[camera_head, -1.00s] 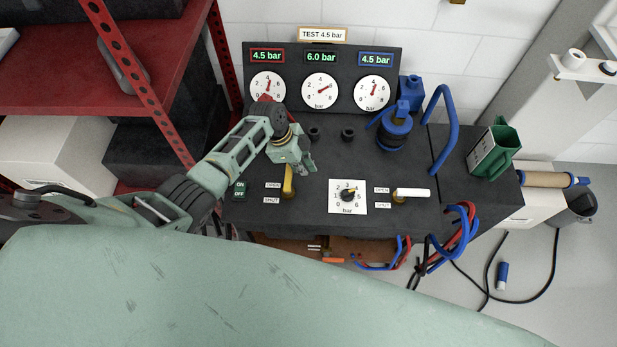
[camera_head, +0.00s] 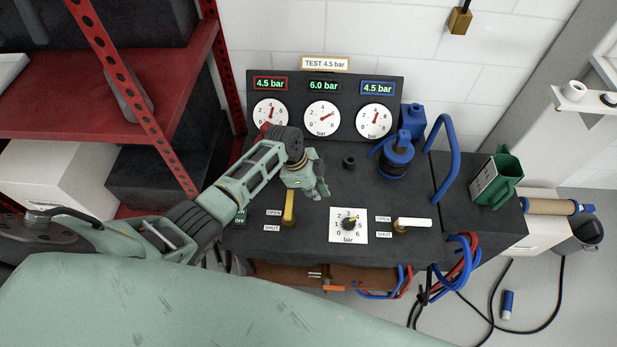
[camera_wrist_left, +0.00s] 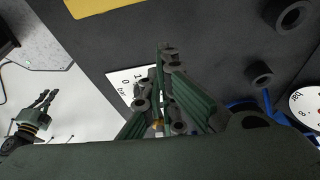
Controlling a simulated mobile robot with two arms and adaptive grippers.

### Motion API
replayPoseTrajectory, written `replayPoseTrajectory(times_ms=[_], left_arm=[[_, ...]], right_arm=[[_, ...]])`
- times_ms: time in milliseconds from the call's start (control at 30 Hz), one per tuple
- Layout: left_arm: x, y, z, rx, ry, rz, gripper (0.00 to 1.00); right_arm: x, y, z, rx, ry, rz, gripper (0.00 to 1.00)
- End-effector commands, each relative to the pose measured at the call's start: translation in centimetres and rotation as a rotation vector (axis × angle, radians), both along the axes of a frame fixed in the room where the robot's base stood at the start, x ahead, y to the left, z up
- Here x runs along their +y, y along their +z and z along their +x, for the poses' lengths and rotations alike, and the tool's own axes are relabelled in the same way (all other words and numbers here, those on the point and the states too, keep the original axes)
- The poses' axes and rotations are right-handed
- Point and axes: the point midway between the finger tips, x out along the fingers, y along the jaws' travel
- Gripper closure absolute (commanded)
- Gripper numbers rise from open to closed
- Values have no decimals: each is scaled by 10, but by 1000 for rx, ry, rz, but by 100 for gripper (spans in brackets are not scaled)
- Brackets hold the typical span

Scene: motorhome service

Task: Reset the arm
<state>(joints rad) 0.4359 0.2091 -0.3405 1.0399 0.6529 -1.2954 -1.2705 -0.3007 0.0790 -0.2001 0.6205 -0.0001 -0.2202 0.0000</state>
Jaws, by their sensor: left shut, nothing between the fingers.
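My left arm reaches in from the left over the dark test bench (camera_head: 370,245). My left gripper (camera_head: 322,192) is shut and empty, above the bench between the yellow lever (camera_head: 289,208) and the pressure dial (camera_head: 348,224). In the left wrist view its fingers (camera_wrist_left: 167,52) come together over the bench, in front of part of the white dial plate (camera_wrist_left: 125,82). My right gripper (camera_wrist_left: 46,98) shows small at the left of that view, over the pale floor; its finger opening is unclear. The yellow lever points away from me; the white-handled lever (camera_head: 413,223) lies sideways.
Gauges (camera_head: 322,118) under displays of 4.5, 6.0 and 4.5 bar stand behind the bench. A blue fitting (camera_head: 397,155), a blue hose (camera_head: 450,140) and a green jug (camera_head: 507,180) are at right. A red shelf (camera_head: 120,100) flanks the arm at left. Hoses hang in front.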

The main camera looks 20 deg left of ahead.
Motion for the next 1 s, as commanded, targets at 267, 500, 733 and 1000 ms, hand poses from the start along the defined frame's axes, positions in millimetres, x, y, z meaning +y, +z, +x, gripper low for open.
replayPoseTrajectory(times_ms=[267,500,733,1000], left_arm=[[17,47,-6,1,-2,2,100],[25,71,-8,3,-2,1,100],[25,75,-9,4,-1,0,100],[6,60,-57,30,121,20,100]], right_arm=[[0,1,2,-3,0,0,100],[0,0,-3,3,0,-1,100],[0,0,-1,1,0,0,100],[0,0,0,1,0,0,100]])
